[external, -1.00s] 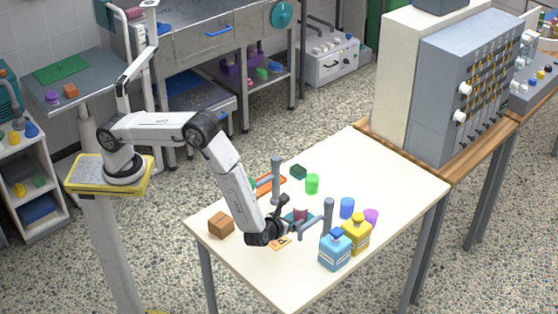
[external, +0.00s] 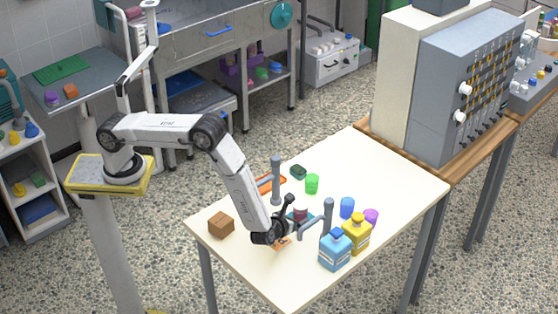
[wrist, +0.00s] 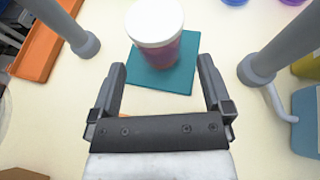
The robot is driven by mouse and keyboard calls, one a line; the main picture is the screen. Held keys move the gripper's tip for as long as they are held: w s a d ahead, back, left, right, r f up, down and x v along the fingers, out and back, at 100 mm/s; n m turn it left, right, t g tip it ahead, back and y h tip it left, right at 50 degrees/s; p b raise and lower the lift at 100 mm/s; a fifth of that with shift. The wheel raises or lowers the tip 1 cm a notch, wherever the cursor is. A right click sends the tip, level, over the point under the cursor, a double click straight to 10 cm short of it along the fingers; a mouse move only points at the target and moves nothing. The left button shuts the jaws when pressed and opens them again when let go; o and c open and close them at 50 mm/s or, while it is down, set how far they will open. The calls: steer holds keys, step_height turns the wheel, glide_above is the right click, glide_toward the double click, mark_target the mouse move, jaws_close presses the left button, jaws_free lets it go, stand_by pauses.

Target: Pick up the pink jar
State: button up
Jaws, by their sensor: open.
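The pink jar (wrist: 178,52) has a white lid and stands upright on a teal mat (wrist: 185,80) in the wrist view. In the external view the jar (external: 301,213) is partly hidden by my gripper and a grey post. My gripper (wrist: 160,72) is open and empty. Its two fingers point toward the jar from the near side, one to the left and one to the right. The jar is ahead of the fingertips, with no visible contact.
Two grey posts (external: 276,182) (external: 327,218) flank the jar. A blue bottle (external: 335,252) and a yellow bottle (external: 357,235) stand at right. A brown box (external: 221,225) is at left, and an orange tray (wrist: 42,45) is behind the left post. Blue, purple and green cups stand farther back.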

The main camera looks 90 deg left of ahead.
mark_target(296, 215)
steer(key=shift+x, duration=2.25)
steer(key=shift+f, duration=0.1)
steer(key=c, duration=1.2)
steer(key=shift+o, duration=0.2)
step_height(296, 215, up, 10)
